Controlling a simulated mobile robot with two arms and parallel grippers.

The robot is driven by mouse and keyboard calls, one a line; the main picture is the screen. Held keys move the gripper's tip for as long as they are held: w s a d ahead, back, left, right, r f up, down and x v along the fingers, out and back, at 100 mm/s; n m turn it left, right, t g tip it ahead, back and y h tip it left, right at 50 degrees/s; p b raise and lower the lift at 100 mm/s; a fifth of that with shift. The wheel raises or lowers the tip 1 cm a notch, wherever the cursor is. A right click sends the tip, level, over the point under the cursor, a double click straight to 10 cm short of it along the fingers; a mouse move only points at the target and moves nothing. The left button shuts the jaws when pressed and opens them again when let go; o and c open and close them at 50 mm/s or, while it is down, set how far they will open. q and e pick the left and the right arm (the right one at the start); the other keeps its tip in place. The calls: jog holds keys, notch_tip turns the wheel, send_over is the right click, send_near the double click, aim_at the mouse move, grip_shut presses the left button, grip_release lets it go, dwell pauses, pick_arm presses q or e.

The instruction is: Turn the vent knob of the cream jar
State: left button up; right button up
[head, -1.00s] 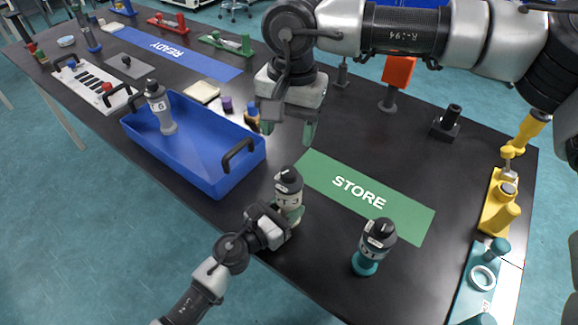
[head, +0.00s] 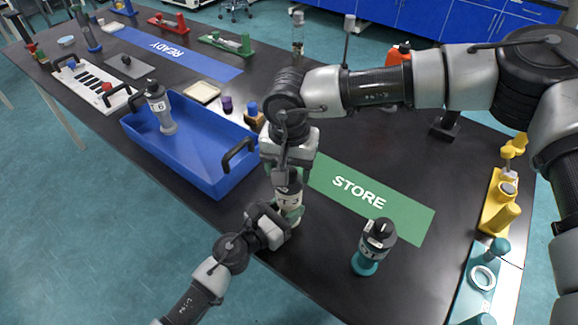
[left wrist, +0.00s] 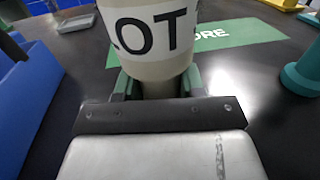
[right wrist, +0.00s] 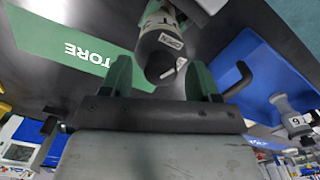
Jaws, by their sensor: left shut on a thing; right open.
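The cream jar (head: 288,204) stands upright on the black table, with a dark top and a "LOT" label. My left gripper (head: 277,228) is shut on its body from the front left; the left wrist view shows the cream body (left wrist: 150,45) between the green fingers. My right gripper (head: 289,176) is open above the jar, pointing down, its fingers near the top. In the right wrist view the dark top (right wrist: 160,57) with a small pale label lies between the open fingers (right wrist: 162,78). The knob is mostly hidden in the head view.
A teal-based jar (head: 371,248) stands to the right, by the green STORE mat (head: 405,210). A blue tray (head: 200,170) with a grey jar (head: 160,110) is at left. Yellow (head: 498,205) and teal (head: 470,295) fixtures line the right edge.

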jog(key=c, duration=0.9)
jog(key=shift+c, duration=0.2)
jog(key=shift+m, duration=0.3)
jog(key=m, duration=1.2)
jog(key=shift+m, duration=0.3)
jog(key=o, duration=0.9)
